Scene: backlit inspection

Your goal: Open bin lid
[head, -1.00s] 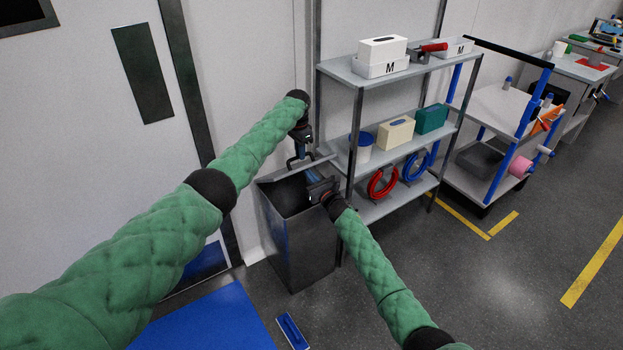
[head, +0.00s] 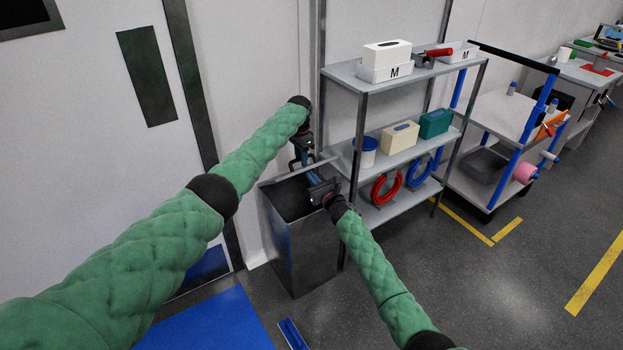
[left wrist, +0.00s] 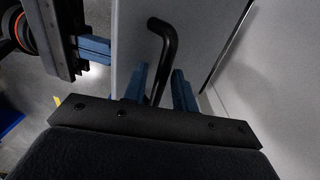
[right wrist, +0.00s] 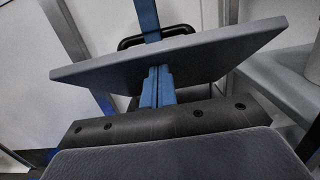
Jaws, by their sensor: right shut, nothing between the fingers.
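The grey metal bin (head: 300,238) stands on the floor left of the shelf, its dark inside visible from above. Its lid (head: 322,166) is raised and tilted at the back of the opening; its flat panel fills much of the right wrist view (right wrist: 190,58). A black bar handle (left wrist: 166,40) is on the lid. My left gripper (left wrist: 160,90) has its fingers apart, one on each side of the handle, with a gap visible on one side. My right gripper (right wrist: 157,86) is shut and empty over the bin opening, fingertips close against the lid's panel; contact is unclear.
A shelf rack (head: 345,75) with boxes, a tub and red and blue coils stands right beside the bin. A cart (head: 500,110) is farther right. A blue mat (head: 215,320) and a small blue item (head: 292,334) lie in front. The floor at right is clear.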

